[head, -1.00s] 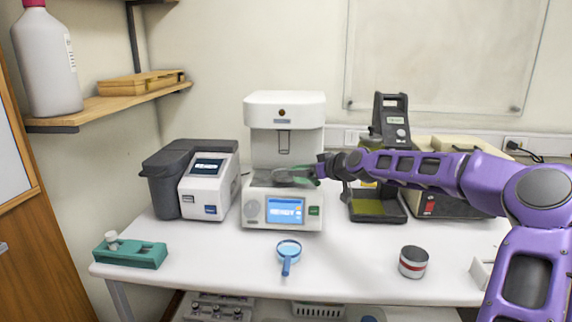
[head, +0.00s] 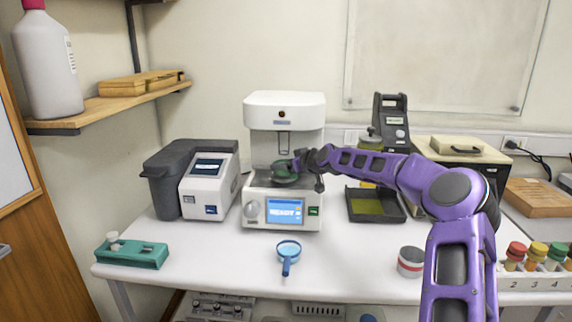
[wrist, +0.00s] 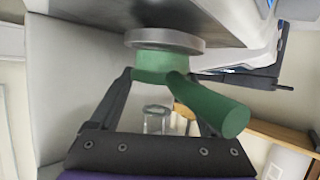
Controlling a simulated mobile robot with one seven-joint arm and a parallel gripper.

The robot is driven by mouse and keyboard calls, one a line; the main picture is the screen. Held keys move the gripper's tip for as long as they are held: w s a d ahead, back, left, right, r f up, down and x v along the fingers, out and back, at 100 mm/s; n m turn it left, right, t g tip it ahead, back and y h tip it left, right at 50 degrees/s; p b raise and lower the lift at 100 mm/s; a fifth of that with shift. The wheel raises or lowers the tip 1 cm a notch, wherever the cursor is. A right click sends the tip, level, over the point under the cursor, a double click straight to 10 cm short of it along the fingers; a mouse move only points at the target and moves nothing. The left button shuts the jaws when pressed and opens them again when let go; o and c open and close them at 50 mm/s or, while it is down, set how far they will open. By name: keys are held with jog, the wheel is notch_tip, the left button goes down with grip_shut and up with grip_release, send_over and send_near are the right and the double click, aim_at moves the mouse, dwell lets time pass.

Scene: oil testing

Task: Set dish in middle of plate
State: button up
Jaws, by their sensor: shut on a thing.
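The white test machine (head: 284,109) stands at the back of the table, with a grey plate (head: 259,181) on its lower part. My gripper (head: 297,162) reaches in from the right and is shut on the green dish (head: 284,174), over the middle of that plate. In the wrist view, which looks upside down, my gripper's fingers (wrist: 160,80) clasp the green dish (wrist: 155,72), and its thick green handle (wrist: 215,107) sticks out to the right. A grey round disc (wrist: 165,40) lies against the dish; I cannot tell if it belongs to the dish or the plate, or whether dish and plate touch.
A grey and white instrument (head: 190,180) stands close on the left. A dark tray (head: 375,205) is on the right. A magnifier (head: 288,253), a tin (head: 411,262) and a teal block (head: 131,254) lie along the front. The machine's upper head overhangs the plate.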

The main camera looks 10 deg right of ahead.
jog(key=shift+f, duration=0.2)
jog(key=o, duration=1.3)
jog(key=shift+r, duration=0.15)
jog(key=shift+r, duration=0.25)
jog(key=b+v, duration=0.1)
jog(key=v, duration=1.1)
jog(key=shift+a+f, duration=0.15)
